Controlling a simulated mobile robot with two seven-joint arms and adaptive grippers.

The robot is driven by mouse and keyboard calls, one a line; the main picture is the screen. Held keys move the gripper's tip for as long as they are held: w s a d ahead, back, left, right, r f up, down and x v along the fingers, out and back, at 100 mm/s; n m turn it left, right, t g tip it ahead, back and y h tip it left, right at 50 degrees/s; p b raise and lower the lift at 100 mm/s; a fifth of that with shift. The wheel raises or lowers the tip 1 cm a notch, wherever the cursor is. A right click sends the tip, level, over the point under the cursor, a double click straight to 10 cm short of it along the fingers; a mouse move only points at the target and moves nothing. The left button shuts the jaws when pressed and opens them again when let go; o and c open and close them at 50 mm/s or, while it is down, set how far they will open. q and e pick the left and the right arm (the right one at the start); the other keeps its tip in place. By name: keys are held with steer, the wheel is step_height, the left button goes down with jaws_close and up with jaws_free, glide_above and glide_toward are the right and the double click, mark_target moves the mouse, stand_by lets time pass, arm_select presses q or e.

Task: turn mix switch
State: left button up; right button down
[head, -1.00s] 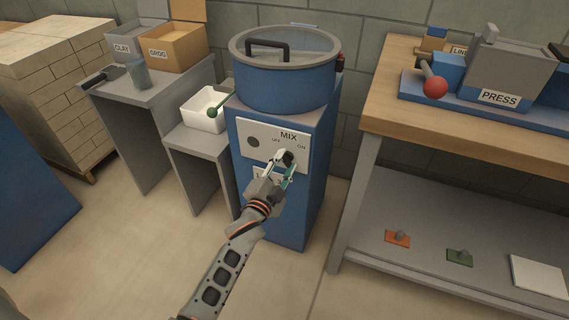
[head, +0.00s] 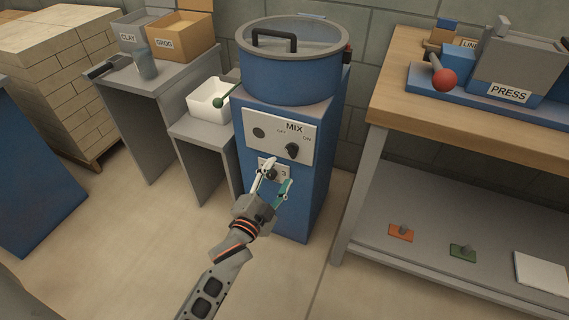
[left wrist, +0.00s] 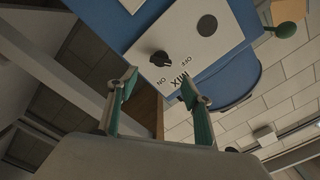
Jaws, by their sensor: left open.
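The mix switch (head: 292,150) is a black knob on a white panel (head: 260,146) marked MIX, OFF and ON, on the front of the blue mixer (head: 288,75). The knob also shows in the left wrist view (left wrist: 160,58), where the panel appears turned over; I cannot tell exactly where it points. My left gripper (head: 278,174) is open and empty, below the knob and apart from it, in front of a small lower plate with a dark knob. Its two green-tipped fingers show in the left wrist view (left wrist: 159,84). My right gripper is not in view.
A low grey stand with a white bin (head: 208,99) and a green-ended handle (head: 217,102) is left of the mixer. Boxes marked CLAY (head: 128,38) and GROG (head: 165,43) stand behind. A wooden bench (head: 385,100) with a press (head: 510,75) is at right.

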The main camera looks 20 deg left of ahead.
arm_select(q)
steer(key=shift+s, duration=1.55)
steer(key=shift+r, duration=0.15)
